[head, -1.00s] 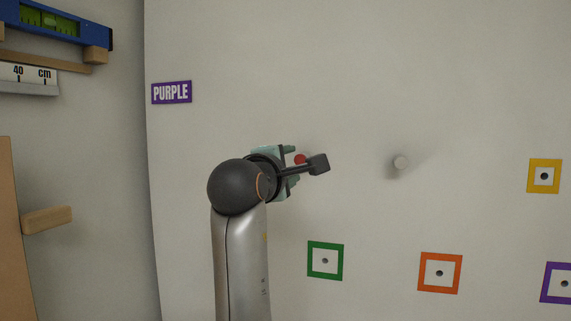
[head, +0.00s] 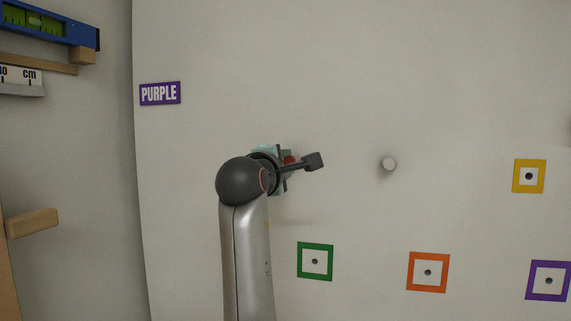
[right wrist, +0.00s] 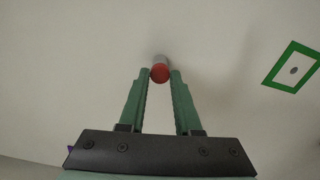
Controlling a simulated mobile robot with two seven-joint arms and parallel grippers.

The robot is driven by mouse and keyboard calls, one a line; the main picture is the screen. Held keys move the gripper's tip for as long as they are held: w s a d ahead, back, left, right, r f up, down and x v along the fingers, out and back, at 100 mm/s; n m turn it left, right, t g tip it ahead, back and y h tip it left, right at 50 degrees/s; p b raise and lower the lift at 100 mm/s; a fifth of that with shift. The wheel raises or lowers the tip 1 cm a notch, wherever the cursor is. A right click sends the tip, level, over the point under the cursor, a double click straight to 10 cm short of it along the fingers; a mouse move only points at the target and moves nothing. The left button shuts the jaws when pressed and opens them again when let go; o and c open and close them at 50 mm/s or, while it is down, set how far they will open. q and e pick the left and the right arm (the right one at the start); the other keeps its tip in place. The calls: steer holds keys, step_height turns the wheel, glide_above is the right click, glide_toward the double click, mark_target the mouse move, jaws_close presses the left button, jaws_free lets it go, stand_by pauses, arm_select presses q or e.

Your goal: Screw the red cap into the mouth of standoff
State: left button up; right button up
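The red cap (right wrist: 160,73) is between the tips of my right gripper (right wrist: 161,76), which is shut on it with a green finger along each side. A grey standoff (right wrist: 160,59) stands out from the wall right behind the cap, in line with it. I cannot tell how deep the cap sits in its mouth. My left gripper is not in view.
A second grey standoff (head: 388,163) stands on the wall to the right. Green (head: 315,246), orange (head: 428,257), purple (head: 549,265) and yellow (head: 529,163) square frames surround small holes. A PURPLE label (head: 160,93) is at upper left. A wooden peg (head: 32,223) juts out at far left.

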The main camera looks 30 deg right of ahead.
jaws_close()
steer(key=m, duration=0.5)
steer(key=shift+m, duration=0.7)
steer(key=m, duration=0.4)
steer(key=shift+m, duration=1)
steer(key=m, duration=0.3)
